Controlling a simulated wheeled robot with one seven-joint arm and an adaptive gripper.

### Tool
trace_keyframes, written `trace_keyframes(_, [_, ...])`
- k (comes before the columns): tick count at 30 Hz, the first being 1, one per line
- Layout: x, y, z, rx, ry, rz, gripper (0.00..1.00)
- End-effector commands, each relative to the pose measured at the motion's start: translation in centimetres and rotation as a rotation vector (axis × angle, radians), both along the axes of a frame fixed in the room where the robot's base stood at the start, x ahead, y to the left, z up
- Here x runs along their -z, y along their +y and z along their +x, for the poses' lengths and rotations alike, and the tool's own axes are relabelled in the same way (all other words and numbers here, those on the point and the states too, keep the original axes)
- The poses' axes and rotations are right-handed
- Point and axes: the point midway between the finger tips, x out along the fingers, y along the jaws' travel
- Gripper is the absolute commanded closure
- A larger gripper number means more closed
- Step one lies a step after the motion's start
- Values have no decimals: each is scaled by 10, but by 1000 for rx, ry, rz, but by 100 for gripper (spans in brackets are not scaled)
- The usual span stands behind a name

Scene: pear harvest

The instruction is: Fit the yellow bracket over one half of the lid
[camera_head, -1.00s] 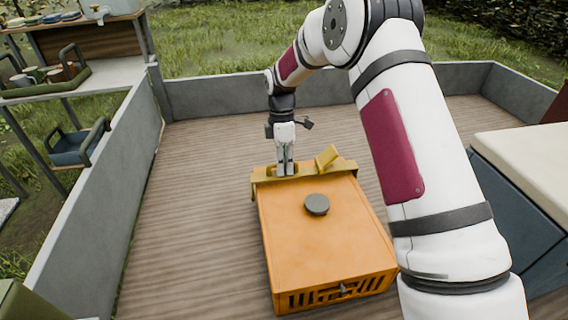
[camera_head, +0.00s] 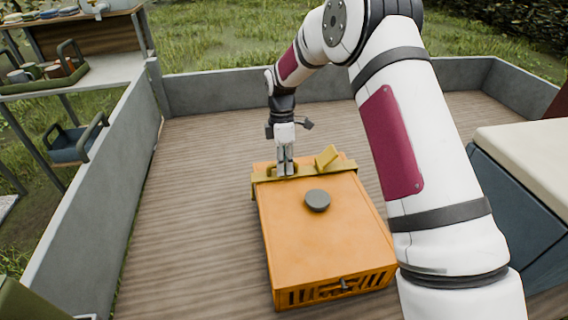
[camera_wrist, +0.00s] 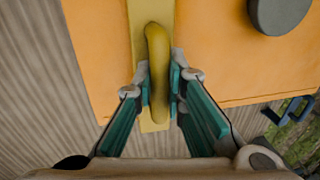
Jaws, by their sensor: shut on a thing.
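The orange crate with its flat orange lid (camera_head: 320,245) stands on the wooden deck. A round dark grey knob (camera_head: 317,201) sits on the lid; it also shows in the wrist view (camera_wrist: 280,10). The yellow bracket (camera_head: 335,168) lies across the far end of the lid, with an end turned down at the left edge. My gripper (camera_head: 286,172) is above the bracket's left part. In the wrist view my gripper (camera_wrist: 161,88) is shut on the bracket's rounded yellow handle (camera_wrist: 157,60), one teal-padded finger each side. The bracket's underside is hidden.
Low grey walls (camera_head: 95,200) enclose the deck. A cream-topped dark box (camera_head: 525,150) stands at the right. A shelf (camera_head: 75,85) with a tray and a blue basket (camera_head: 72,146) stand beyond the left wall. The deck left of the crate is clear.

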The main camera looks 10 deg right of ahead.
Motion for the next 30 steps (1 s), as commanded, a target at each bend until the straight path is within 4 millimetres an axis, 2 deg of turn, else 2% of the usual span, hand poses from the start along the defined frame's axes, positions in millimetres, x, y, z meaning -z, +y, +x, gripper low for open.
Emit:
trace_keyframes(9, [3, 0, 0, 0, 0, 0, 100])
trace_keyframes(10, [3, 0, 0, 0, 0, 0, 84])
trace_keyframes(12, [3, 0, 0, 0, 0, 0, 68])
trace_keyframes(13, [3, 0, 0, 0, 0, 0, 65])
trace_keyframes(23, [1, 0, 0, 0, 0, 0, 65])
trace_keyframes(26, [-7, 0, 2, 0, -1, 0, 65])
trace_keyframes(30, [-31, 0, 7, 0, -4, 1, 65])
